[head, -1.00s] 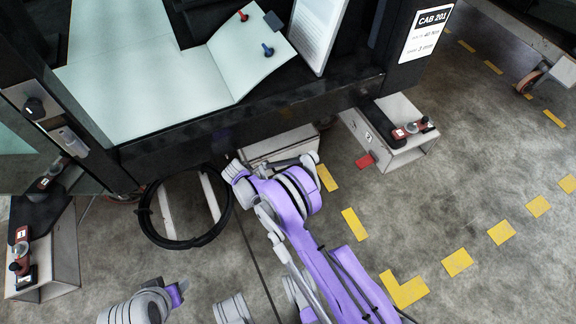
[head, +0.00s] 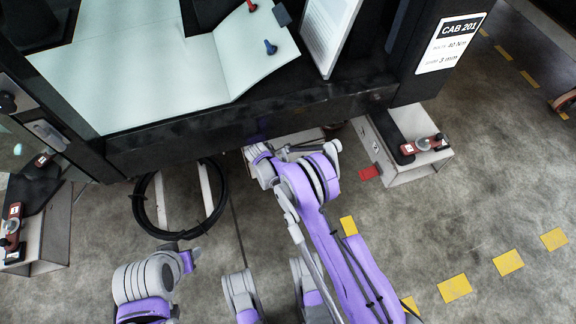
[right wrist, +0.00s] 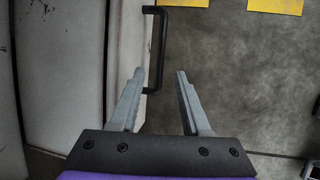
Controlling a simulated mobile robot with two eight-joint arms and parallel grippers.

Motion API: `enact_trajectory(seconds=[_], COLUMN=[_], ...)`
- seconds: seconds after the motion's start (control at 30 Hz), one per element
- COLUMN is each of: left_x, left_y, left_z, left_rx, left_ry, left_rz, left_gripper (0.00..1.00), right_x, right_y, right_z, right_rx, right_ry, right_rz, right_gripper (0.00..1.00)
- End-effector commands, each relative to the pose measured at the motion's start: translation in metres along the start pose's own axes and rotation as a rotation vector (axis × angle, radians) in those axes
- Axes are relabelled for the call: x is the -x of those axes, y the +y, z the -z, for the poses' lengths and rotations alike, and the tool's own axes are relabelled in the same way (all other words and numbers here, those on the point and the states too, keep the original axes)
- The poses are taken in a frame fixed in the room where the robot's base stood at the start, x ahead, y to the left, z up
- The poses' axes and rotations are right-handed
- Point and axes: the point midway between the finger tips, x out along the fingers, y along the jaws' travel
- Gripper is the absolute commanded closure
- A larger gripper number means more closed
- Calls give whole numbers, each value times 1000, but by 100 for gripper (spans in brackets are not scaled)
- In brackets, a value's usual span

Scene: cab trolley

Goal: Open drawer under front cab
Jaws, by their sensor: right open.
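A pale drawer box sits under the front edge of the dark cab (head: 230,125); in the head view only a strip of the box (head: 303,137) shows, partly covered by my right arm. In the right wrist view the pale drawer front (right wrist: 122,45) fills the left side, with a black bar handle (right wrist: 161,50) standing off it. My right gripper (right wrist: 160,72) is open and empty. The handle lies just ahead of its fingertips, roughly between them; contact cannot be told. In the head view the right fingertips are hidden at the cab edge. The left arm is low left, its fingers not visible.
A black cable ring (head: 180,198) lies on the floor left of my right arm. A pale box with red-and-black clamps (head: 405,150) stands right, beside a red floor mark (head: 369,173). Another support (head: 35,235) stands left. Floor on the right is open, with yellow marks (head: 455,288).

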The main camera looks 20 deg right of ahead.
Motion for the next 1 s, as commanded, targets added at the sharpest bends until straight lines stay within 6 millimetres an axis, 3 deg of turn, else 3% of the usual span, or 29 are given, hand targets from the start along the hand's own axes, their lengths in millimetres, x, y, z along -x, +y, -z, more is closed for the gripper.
enact_trajectory(seconds=[0.33,0.73,0.77,1.0], left_x=[-12,-12,-12,-12], left_y=[0,0,0,0], left_z=[-2,-2,-2,-2], left_rx=[0,0,0,0], left_ry=[1,1,1,1], left_rz=[0,0,0,0], left_gripper=[50,50,50,50], right_x=[-54,-64,-64,-63], right_y=[0,0,0,0], right_z=[0,0,0,0], right_rx=[-1,-1,-1,0], right_ry=[0,0,0,0], right_rz=[-1,0,0,0], right_gripper=[53,53,55,98])
